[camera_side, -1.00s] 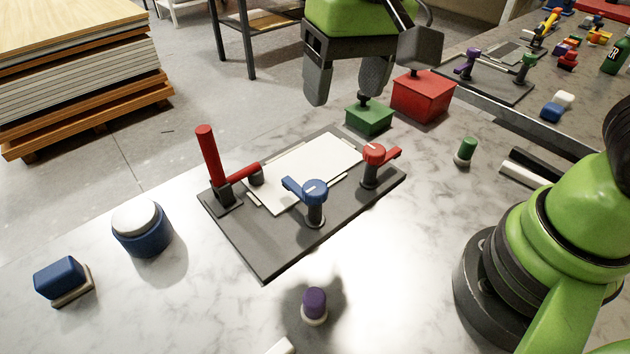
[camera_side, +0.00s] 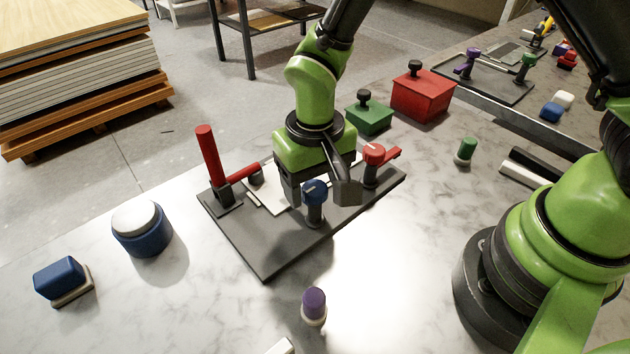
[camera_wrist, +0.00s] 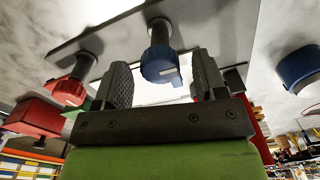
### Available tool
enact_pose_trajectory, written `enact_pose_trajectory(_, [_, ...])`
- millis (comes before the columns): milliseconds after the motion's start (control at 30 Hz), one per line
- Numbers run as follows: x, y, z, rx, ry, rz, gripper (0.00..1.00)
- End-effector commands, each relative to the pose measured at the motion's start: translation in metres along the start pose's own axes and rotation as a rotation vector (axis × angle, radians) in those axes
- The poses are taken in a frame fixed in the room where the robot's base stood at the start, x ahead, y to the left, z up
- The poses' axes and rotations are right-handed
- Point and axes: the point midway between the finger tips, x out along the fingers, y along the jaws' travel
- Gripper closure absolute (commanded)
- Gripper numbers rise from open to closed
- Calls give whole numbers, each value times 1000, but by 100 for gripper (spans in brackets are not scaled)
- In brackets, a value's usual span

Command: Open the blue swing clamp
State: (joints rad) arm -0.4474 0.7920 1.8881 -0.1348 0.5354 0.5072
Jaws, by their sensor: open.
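The blue swing clamp (camera_side: 314,190) stands on a dark post at the near edge of the dark grey fixture plate (camera_side: 268,250). My gripper (camera_side: 318,193) is above the plate, pointing down, with one finger on each side of the blue clamp head. In the wrist view, the blue clamp (camera_wrist: 159,64) shows between the two open, ridged fingers of my gripper (camera_wrist: 162,80), with a gap on both sides. Its arm is partly hidden by my gripper in the side view. A white sheet (camera_side: 268,196) lies on the plate, mostly covered by my gripper.
A red swing clamp (camera_side: 374,155) stands close to the right of my gripper. A red lever clamp (camera_side: 210,160) rises at the plate's left. A purple-topped peg (camera_side: 314,304) stands in front. Green (camera_side: 369,118) and red (camera_side: 424,97) boxes stand behind.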

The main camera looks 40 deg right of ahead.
Motion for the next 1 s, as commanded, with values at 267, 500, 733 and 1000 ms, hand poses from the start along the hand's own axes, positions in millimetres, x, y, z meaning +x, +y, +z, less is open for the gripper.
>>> enact_pose_trajectory(267, [5, 0, 0, 0, 1, 0, 35])
enact_pose_trajectory(500, [5, 0, 0, -1, 1, 0, 74])
enact_pose_trajectory(733, [4, 0, 0, -3, 1, 0, 100])
enact_pose_trajectory(1000, [4, 0, 0, -68, 1, 0, 100])
